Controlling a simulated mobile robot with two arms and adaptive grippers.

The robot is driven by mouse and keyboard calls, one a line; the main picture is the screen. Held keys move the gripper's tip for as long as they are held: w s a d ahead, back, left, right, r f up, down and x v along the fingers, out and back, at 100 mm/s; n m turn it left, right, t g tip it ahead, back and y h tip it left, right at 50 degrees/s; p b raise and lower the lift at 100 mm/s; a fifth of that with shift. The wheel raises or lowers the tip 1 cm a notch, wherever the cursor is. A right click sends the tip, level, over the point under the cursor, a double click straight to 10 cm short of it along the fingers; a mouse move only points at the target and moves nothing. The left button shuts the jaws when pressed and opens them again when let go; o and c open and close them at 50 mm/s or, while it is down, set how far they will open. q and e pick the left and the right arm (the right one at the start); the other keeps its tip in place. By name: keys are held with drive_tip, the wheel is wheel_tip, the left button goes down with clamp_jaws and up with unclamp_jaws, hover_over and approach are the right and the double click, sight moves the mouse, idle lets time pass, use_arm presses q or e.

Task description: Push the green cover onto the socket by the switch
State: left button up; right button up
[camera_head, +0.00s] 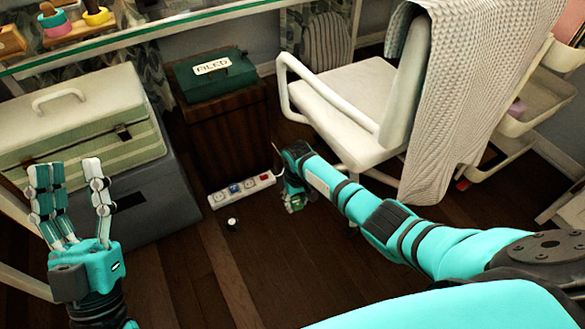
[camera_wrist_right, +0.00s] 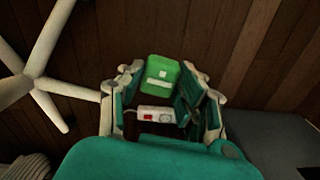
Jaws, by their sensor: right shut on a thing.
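The white power strip (camera_head: 241,190) lies on the dark wood floor, with a red switch (camera_head: 265,177) at its right end and a blue piece (camera_head: 235,188) on one socket. In the right wrist view, the strip's switch end (camera_wrist_right: 156,115) shows between my fingers. My right gripper (camera_head: 293,200) is just right of the strip, low over the floor. It is shut on the green cover (camera_wrist_right: 162,74), which also shows in the head view (camera_head: 296,203). The cover is apart from the strip in the head view. My left gripper (camera_head: 72,172) is open and empty at the left.
A dark wooden cabinet with a green box (camera_head: 214,75) stands behind the strip. A grey box and a green-striped case (camera_head: 95,120) are at the left. A white chair (camera_head: 345,105) stands right of my right gripper. A small white round item (camera_head: 232,223) lies before the strip.

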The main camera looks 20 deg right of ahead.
drive_tip(key=w+a+r, duration=0.2)
drive_tip(key=a+r, duration=0.1)
drive_tip(key=r, duration=0.9)
drive_tip(key=w+a+r, duration=0.2)
drive_tip(key=a+r, duration=0.1)
drive_tip(key=r, duration=0.8)
drive_tip(key=s+d+r, duration=0.2)
drive_tip(key=s+r, duration=0.9)
drive_tip(key=s, duration=0.2)
drive_tip(key=shift+s+d+n, duration=0.2)
drive_tip(key=shift+n, duration=0.2)
